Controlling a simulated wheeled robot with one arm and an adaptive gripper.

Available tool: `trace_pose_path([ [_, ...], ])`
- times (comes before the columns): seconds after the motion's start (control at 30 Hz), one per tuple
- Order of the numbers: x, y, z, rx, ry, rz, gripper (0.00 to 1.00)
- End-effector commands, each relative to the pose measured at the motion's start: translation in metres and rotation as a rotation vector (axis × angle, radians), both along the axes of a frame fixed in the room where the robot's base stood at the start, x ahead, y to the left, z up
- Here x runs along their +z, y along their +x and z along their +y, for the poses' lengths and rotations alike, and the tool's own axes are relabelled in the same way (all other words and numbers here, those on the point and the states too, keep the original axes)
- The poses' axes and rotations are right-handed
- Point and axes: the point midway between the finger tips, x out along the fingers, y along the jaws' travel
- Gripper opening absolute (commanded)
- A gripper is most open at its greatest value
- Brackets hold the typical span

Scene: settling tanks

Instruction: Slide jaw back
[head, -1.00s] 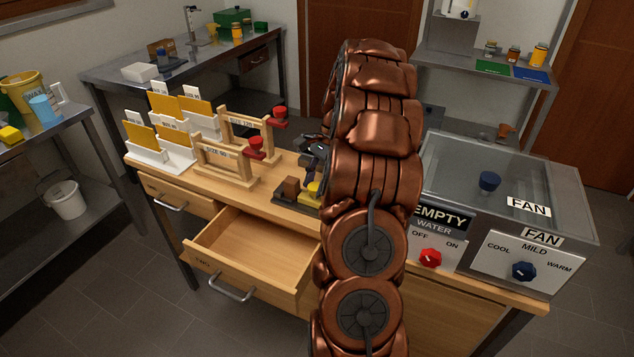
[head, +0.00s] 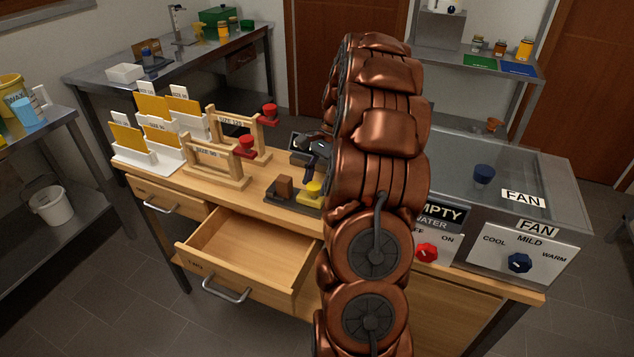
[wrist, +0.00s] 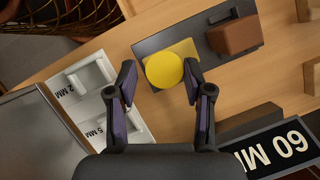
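The yellow jaw (head: 312,190) with its round knob sits on a dark base (head: 300,203), beside a brown block (head: 284,187). In the wrist view the yellow knob (wrist: 164,70) lies between the fingertips of my gripper (wrist: 160,76), with a small gap showing on each side. The jaw's yellow plate reaches close to the brown block (wrist: 234,36). My gripper is open. In the head view my gripper (head: 312,160) is above and behind the jaw, partly hidden by my arm. Whether the fingers are at the knob's height I cannot tell.
A black display (wrist: 268,152) reading 60 MM is near the gripper. White blocks marked in MM (wrist: 78,85) lie on the other side. Wooden gauge frames (head: 215,165) and yellow cards (head: 160,135) stand left. A drawer (head: 250,250) is open in front.

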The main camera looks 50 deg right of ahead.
Motion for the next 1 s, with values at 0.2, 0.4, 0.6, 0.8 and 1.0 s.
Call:
trace_pose_path([
  [0.2,0.023,0.0,-0.011,-0.002,-0.004,-0.004,0.51],
  [0.4,0.049,0.0,-0.022,-0.002,-0.005,-0.005,0.51],
  [0.6,0.071,0.0,-0.031,-0.003,-0.004,-0.004,0.51],
  [0.8,0.09,-0.001,-0.04,-0.003,-0.003,-0.003,0.51],
  [1.0,0.102,-0.002,-0.044,-0.003,-0.001,0.0,0.51],
])
